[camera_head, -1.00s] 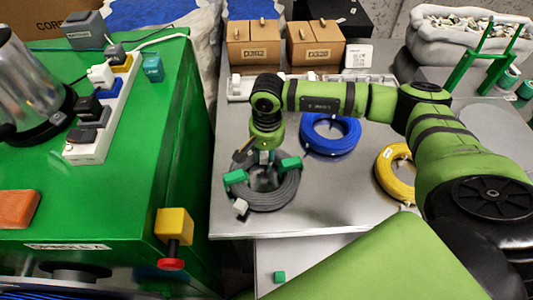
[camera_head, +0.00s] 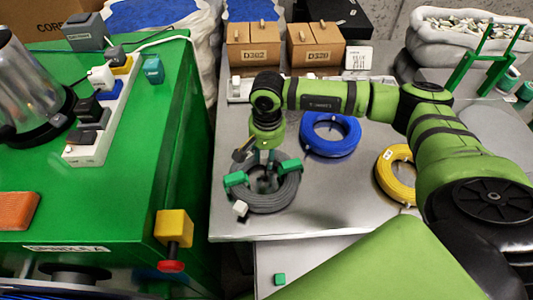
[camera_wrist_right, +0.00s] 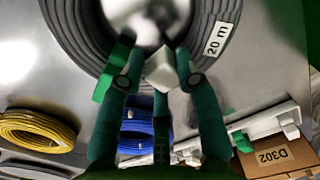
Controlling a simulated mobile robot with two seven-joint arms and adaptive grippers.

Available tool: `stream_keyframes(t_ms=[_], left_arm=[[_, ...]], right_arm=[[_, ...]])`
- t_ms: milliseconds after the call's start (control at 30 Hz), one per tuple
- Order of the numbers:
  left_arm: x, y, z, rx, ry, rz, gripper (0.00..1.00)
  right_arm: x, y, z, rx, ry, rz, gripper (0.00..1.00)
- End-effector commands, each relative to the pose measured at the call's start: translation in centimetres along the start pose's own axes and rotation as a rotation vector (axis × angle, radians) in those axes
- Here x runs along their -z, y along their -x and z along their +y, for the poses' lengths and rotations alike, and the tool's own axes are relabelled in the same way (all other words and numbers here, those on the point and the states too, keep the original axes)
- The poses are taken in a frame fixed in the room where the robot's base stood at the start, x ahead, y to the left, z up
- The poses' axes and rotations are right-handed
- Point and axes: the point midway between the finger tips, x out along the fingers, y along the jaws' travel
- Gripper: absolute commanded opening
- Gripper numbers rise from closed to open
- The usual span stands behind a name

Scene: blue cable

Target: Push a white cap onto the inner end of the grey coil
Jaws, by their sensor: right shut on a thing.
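The grey coil (camera_head: 286,196) lies on the grey table at the front left of it. It carries green pieces on its rim and a white "20 m" label, clear in the right wrist view (camera_wrist_right: 218,40). My right gripper (camera_head: 266,172) points down over the coil's open middle. In the right wrist view, its dark green fingers (camera_wrist_right: 157,68) are shut on a small white cap (camera_wrist_right: 160,72), near the coil's inner edge. The head view hides the cap. I cannot make out the coil's inner end, nor whether the cap touches it. My left gripper is not in view.
A blue coil (camera_head: 330,149) lies behind, and a yellow coil (camera_head: 383,172) lies to the right. Cardboard boxes (camera_head: 253,55) stand at the back, with a bag of small pieces (camera_head: 470,27) at back right. A green bench (camera_head: 120,180) stands to the left, across a gap.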

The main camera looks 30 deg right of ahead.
Motion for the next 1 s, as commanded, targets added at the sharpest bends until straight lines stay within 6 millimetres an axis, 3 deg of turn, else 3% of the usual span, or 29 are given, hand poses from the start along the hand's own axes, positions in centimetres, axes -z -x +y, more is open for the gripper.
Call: stream_keyframes(t_ms=[1000], left_arm=[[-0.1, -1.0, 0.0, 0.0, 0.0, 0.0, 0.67]], right_arm=[[0.1, -0.4, 0.0, 0.0, 0.0, 0.001, 0.2]])
